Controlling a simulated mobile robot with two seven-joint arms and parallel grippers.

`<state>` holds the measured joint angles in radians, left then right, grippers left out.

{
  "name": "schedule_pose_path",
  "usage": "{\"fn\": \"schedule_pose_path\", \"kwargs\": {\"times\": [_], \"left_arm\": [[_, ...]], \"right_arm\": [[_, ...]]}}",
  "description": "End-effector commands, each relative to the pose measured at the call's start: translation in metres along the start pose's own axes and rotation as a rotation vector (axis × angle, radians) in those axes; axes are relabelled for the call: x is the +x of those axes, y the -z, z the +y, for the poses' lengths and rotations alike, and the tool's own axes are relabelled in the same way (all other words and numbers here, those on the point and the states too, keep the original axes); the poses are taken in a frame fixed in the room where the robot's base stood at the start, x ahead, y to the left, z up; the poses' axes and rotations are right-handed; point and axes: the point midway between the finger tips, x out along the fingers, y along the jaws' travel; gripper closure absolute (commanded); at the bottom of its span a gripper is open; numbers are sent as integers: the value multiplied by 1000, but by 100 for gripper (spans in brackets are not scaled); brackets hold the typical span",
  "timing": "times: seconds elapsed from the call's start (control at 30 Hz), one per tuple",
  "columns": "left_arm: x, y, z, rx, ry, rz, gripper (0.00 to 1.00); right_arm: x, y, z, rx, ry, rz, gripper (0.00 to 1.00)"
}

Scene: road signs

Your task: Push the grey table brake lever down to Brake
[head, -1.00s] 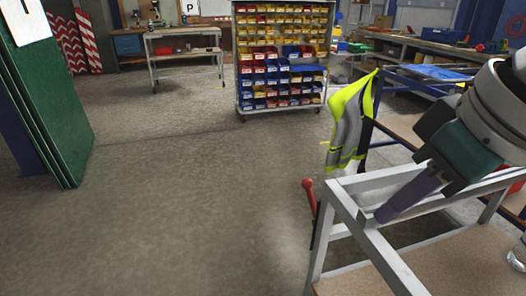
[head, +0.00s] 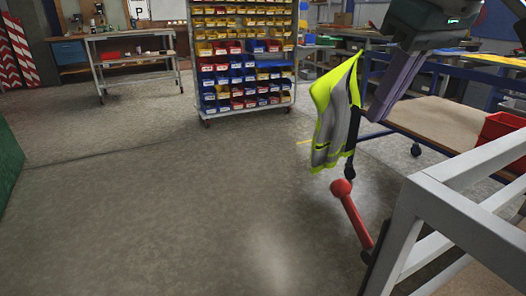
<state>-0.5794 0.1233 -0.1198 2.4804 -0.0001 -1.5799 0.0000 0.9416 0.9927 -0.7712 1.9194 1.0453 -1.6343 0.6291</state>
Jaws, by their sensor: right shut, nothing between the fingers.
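The brake lever (head: 354,214) is a red rod with a round red knob, on the near left side of the grey table frame (head: 466,165). It slants up and to the left from a dark pivot low at the table leg. Any lettering beside it cannot be read. My right gripper (head: 379,115) comes in from the upper right, its purple-grey fingers shut and empty, pointing down. In the picture it is above and right of the knob, apart from it. My left gripper is not in view.
A yellow and grey safety vest (head: 335,110) hangs just beyond the lever, close to my right gripper in the picture. A bench with a red bin (head: 499,127) stands behind the grey table. A bin rack (head: 243,60) stands at the back. The floor left of the lever is clear.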

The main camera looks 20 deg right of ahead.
Motion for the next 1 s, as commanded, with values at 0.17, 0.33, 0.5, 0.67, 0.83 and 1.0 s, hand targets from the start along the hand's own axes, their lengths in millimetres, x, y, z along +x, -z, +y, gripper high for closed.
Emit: {"fn": "schedule_pose_path", "kwargs": {"times": [0.17, 0.33, 0.5, 0.67, 0.83, 1.0], "left_arm": [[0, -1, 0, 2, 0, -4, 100], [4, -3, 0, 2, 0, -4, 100], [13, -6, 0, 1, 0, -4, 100], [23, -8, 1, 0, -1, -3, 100], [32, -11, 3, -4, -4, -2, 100], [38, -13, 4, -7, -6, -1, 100]], "right_arm": [[0, 0, 0, -1, 0, 0, 100], [12, -1, -1, -2, 1, -1, 100], [43, -2, -1, 0, 2, -3, 100], [79, -2, -1, -1, 1, -3, 100], [112, -2, 0, -1, -1, -2, 100], [132, -5, 2, -2, 0, 0, 100]]}}
